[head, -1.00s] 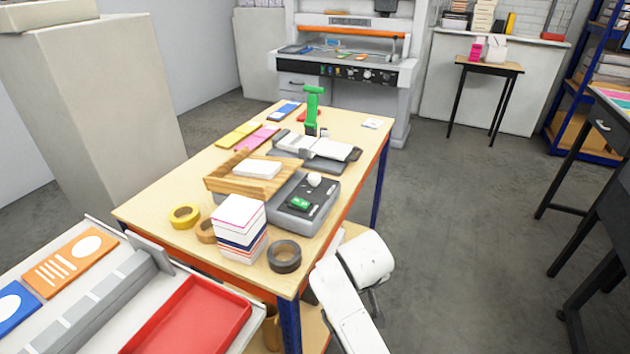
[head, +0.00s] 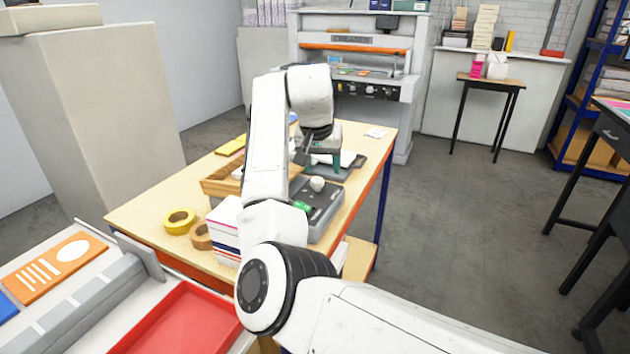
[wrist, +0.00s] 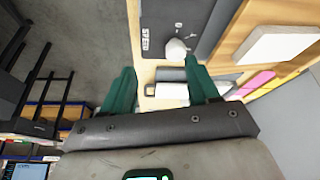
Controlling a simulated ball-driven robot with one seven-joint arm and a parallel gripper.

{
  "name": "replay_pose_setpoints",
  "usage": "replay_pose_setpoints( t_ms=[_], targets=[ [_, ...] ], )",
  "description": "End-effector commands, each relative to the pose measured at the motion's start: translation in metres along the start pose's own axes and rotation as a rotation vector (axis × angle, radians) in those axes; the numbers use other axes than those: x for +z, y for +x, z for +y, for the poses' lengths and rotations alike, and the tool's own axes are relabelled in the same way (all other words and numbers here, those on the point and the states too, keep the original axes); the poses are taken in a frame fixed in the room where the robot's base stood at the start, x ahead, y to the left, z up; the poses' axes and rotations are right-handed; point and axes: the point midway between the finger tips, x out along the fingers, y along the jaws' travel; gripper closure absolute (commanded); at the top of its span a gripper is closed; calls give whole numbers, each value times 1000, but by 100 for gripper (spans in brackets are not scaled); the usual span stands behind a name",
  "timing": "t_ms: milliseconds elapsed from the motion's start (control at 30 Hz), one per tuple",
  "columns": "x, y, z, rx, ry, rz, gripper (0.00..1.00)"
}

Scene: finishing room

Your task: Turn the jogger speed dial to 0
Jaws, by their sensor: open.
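The jogger (head: 325,214) is a grey box near the right edge of the wooden table, with a wooden tray joined at its left. Its white speed dial (head: 317,183) stands on the dark top panel; a green switch (head: 301,207) is nearer me. In the wrist view the dial (wrist: 176,47) sits next to the printed "SPEED" and a "0"; its pointer direction is unclear. My gripper (head: 321,160) is open, its teal fingers pointing down above the table beyond the dial. In the wrist view my gripper (wrist: 160,66) has empty fingers, with the dial ahead near the right fingertip.
A paper stack (head: 226,225) and yellow tape roll (head: 179,221) stand at the table's near side. A red tray (head: 180,320) lies on the bench at lower left. A large cutting machine (head: 350,70) stands behind the table.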

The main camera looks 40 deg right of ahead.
Motion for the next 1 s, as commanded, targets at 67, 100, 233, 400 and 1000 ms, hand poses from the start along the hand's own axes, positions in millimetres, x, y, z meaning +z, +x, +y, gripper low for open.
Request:
replay_pose_setpoints(
  t_ms=[67,100,233,400,1000],
  targets=[
    [-8,-12,-9,-20,8,-7,40],
    [-10,-17,-12,-24,10,-9,40],
    [-15,-25,-16,-33,14,-14,40],
    [-16,-14,-17,-32,14,-16,40],
    [-14,75,-20,-33,15,-14,40]
  ],
)
